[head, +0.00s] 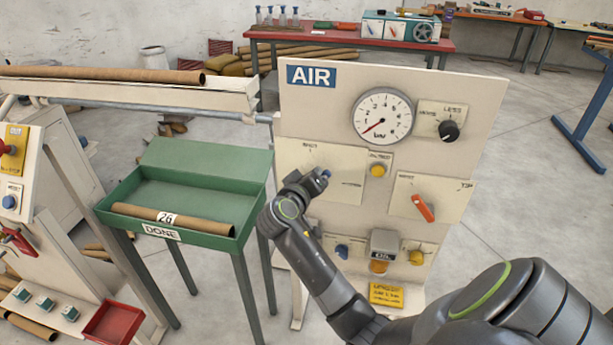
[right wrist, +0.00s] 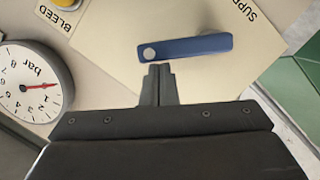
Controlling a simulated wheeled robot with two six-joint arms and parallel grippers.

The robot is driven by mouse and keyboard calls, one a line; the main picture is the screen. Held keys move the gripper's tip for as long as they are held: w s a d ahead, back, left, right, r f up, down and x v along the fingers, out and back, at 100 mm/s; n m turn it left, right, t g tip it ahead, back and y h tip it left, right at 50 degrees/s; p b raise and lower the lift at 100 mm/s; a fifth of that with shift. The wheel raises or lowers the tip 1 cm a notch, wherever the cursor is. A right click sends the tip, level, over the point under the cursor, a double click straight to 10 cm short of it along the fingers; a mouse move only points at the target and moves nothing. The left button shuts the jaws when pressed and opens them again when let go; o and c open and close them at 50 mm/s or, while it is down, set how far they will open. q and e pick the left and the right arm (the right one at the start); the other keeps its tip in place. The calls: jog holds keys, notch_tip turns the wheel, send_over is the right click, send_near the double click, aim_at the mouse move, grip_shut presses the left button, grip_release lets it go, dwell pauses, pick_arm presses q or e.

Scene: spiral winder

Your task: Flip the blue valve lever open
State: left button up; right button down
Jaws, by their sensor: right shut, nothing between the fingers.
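The blue valve lever (right wrist: 195,47) is on a cream plate whose partly visible label begins "SUPP". In the head view only a bit of blue (head: 327,174) shows beside my gripper; the rest is hidden. In the head view, the gripper (head: 322,178) is in front of the AIR panel (head: 345,85). My left gripper is not in view.
The panel also carries a pressure gauge (head: 382,116), a black knob (head: 449,130), a yellow button (head: 378,170) and an orange-red lever (head: 423,208). A green DONE tray (head: 165,192) with a cardboard tube (head: 190,222) stands left of the panel.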

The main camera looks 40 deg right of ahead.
aim_at(330, 175)
pick_arm(q)
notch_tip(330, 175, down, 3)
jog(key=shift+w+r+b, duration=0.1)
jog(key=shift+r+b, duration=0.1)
jog(key=shift+b, duration=1)
pick_arm(e)
jog(key=s+f+m, duration=0.1)
jog(key=m, duration=0.1)
jog(key=s+d+f+m+t+y, duration=0.1)
jog(key=m, duration=0.1)
jog(key=s+d+f+m+y, duration=0.1)
jog(key=m, duration=0.1)
jog(key=shift+d+f, duration=0.25)
jog(key=shift+f, duration=0.2)
